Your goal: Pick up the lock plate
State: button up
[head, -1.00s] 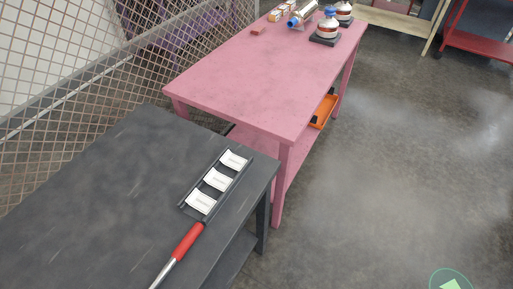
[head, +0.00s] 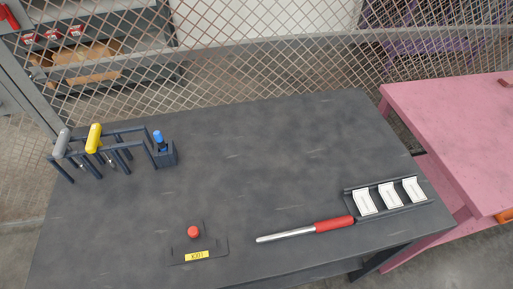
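A flat dark plate (head: 216,247) lies near the front edge of the dark table, left of the middle. It carries a yellow label (head: 197,255) whose print is too small to read surely, and a red round knob (head: 193,232) stands at its back. It looks like the lock plate, though its dark colour nearly merges with the tabletop. My gripper is in neither head view.
The dark table (head: 270,140) also holds a rack (head: 125,131) with yellow and grey tools, a blue-topped item (head: 159,141), a red-handled bar (head: 333,224) and a tray (head: 436,205) of white pieces. A mesh fence (head: 250,60) stands behind; a pink table (head: 455,130) is right.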

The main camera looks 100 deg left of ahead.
aim_at(197, 247)
jog(key=u, duration=0.75)
jog(key=k, duration=0.1)
jog(key=u, duration=2.2)
jog(key=k, duration=1.1)
jog(key=u, duration=0.6)
jog(key=i, duration=1.05)
